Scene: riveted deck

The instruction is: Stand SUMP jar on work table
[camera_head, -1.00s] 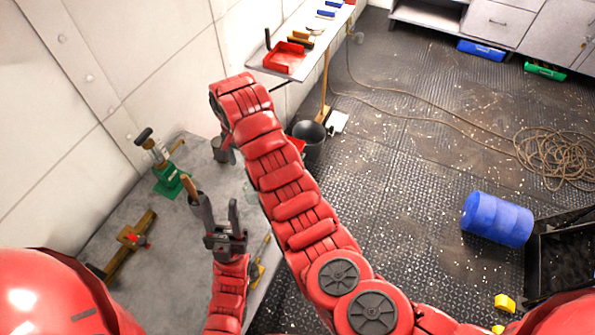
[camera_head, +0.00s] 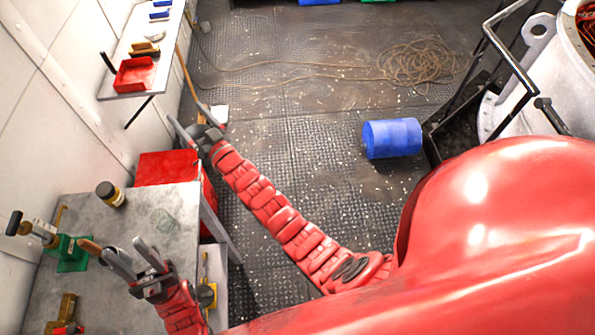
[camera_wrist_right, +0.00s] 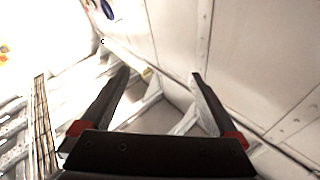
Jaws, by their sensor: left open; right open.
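A jar (camera_head: 110,195) with a dark lid and a yellow-brown label stands, apparently upright, near the back of the grey work table (camera_head: 140,215). The label's wording is too small to read. My right gripper (camera_head: 191,120) is open and clear of the jar, out past the table's far end, to the right of it. In the right wrist view its fingers (camera_wrist_right: 159,74) are apart with nothing between them. My left gripper (camera_head: 134,254) is open over the nearer part of the table. A wooden handle (camera_head: 90,247) shows beside its left finger; I cannot tell what it belongs to.
A red box (camera_head: 165,168) is behind the table. A wall shelf (camera_head: 130,55) holds a red tray (camera_head: 135,75). A blue drum (camera_head: 392,138) lies on the floor.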

